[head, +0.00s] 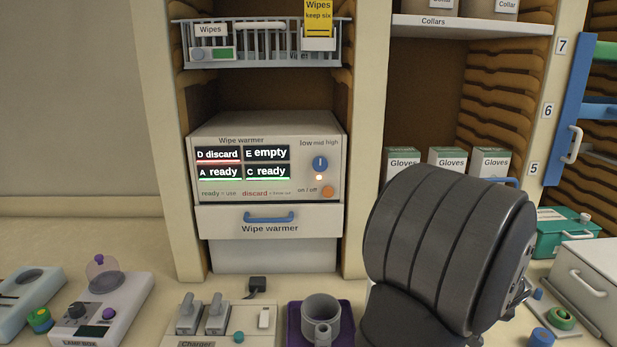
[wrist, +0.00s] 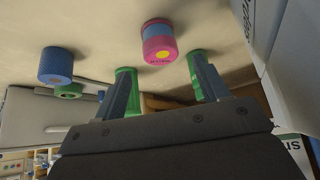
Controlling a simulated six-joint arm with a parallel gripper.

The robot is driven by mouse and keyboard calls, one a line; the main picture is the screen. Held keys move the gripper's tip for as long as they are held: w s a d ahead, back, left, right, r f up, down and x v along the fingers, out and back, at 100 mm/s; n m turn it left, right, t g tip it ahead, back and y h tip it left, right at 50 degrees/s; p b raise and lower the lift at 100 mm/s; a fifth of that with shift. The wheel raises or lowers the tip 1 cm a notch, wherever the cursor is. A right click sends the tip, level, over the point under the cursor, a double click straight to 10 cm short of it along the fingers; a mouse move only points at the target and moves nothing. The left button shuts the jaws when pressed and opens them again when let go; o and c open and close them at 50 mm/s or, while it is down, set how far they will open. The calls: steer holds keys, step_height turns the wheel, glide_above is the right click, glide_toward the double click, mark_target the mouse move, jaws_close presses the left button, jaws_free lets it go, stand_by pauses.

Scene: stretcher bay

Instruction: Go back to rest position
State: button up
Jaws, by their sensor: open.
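In the wrist view my gripper (wrist: 162,72) is open, its two fingers apart with green on both tips. Nothing is held between them. A pink and blue roll with a yellow centre (wrist: 158,42) lies on the pale surface past the fingertips, apart from them. In the head view my dark arm link fills the lower right, and my gripper cannot be made out behind it.
A blue roll (wrist: 56,66) and a green ring (wrist: 68,91) lie left in the wrist view. In the head view stand a wipe warmer (head: 225,190), a purple tray with a grey mug (head: 320,310), a charger (head: 200,338), glove boxes (head: 447,158) and a green case (head: 562,238).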

steer(key=x, duration=0.6)
steer(key=shift+f, duration=0.2)
steer(key=shift+r, duration=0.15)
